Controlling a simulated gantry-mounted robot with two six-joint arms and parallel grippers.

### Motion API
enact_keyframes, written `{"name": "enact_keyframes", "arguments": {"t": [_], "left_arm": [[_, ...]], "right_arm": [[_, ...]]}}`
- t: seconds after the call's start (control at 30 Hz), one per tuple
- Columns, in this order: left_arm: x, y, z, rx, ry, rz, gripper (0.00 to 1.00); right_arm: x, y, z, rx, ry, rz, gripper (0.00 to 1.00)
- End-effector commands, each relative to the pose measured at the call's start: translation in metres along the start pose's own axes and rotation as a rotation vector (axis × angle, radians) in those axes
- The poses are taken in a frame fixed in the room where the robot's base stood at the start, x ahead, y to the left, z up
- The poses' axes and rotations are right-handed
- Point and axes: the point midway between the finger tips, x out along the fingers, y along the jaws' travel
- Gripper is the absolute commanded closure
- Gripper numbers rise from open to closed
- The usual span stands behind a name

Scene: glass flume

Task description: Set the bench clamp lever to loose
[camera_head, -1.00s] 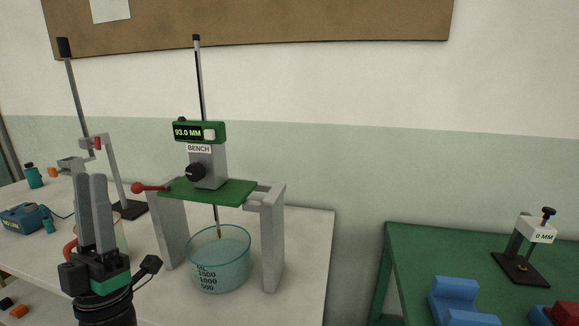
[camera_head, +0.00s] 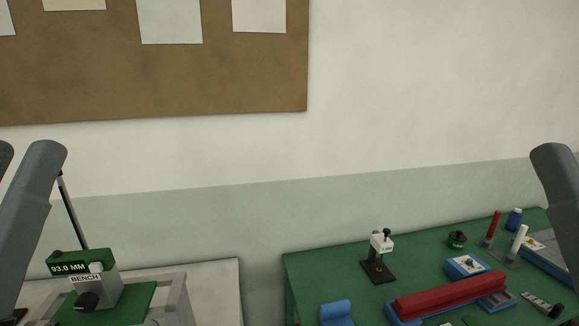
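The bench gauge (camera_head: 112,291), a grey block labelled BENCH with a black knob, stands at the lower left. Its green-framed display (camera_head: 58,267) reads 93.0 MM, and a thin dark rod rises behind it. It sits on a green plate (camera_head: 138,300) across a grey stand (camera_head: 176,296). The red-knobbed lever at the plate's left side is not visible now; that area is covered by a grey part of my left arm or cut by the frame. Grey arm parts of mine stand at both side edges. Neither gripper can be made out.
A green table (camera_head: 305,270) at the right holds a small gauge on a black base (camera_head: 379,270), a long red block (camera_head: 450,294), blue pieces and several small items. A gap separates it from the white bench (camera_head: 222,285). A pinboard (camera_head: 250,80) hangs behind.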

Motion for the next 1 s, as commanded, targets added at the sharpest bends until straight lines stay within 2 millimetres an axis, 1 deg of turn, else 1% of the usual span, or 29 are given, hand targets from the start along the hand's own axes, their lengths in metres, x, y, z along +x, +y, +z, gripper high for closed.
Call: {"name": "enact_keyframes", "arguments": {"t": [0.03,0.07,0.1,0.27,0.3,0.4,0.5,0.6,0.67,0.93,1.0], "left_arm": [[0.035,0.000,-0.032,0.000,0.000,0.000,0.56],[0.046,0.000,-0.042,0.000,0.000,0.000,0.56],[0.061,-0.001,-0.056,0.000,0.000,0.000,0.56],[0.119,-0.001,-0.109,-0.001,0.000,0.000,0.56],[0.134,-0.001,-0.123,-0.001,0.000,0.000,0.56],[0.166,-0.001,-0.153,-0.001,0.000,0.000,0.56],[0.189,-0.001,-0.174,-0.001,-0.001,-0.001,0.56],[0.201,-0.001,-0.184,-0.001,-0.001,-0.001,0.56],[0.203,-0.001,-0.186,-0.001,-0.001,0.000,0.56],[0.199,-0.001,-0.183,-0.001,0.000,0.000,0.56],[0.194,-0.001,-0.178,-0.001,0.000,-0.001,0.56]], "right_arm": [[0.035,0.000,-0.032,0.000,0.000,0.000,0.50],[0.046,0.000,-0.042,0.000,0.000,0.000,0.50],[0.060,0.000,-0.056,0.000,0.000,0.000,0.50],[0.119,0.000,-0.110,0.000,0.000,0.000,0.50],[0.133,0.001,-0.123,0.000,0.000,0.000,0.50],[0.166,0.001,-0.153,0.000,0.000,0.000,0.50],[0.189,0.001,-0.174,0.000,0.000,0.000,0.50],[0.201,0.001,-0.185,0.000,0.000,0.000,0.50],[0.203,0.001,-0.187,0.000,-0.001,0.000,0.50],[0.199,0.001,-0.183,0.000,-0.001,0.000,0.50],[0.194,0.001,-0.178,0.000,-0.001,0.000,0.50]]}}
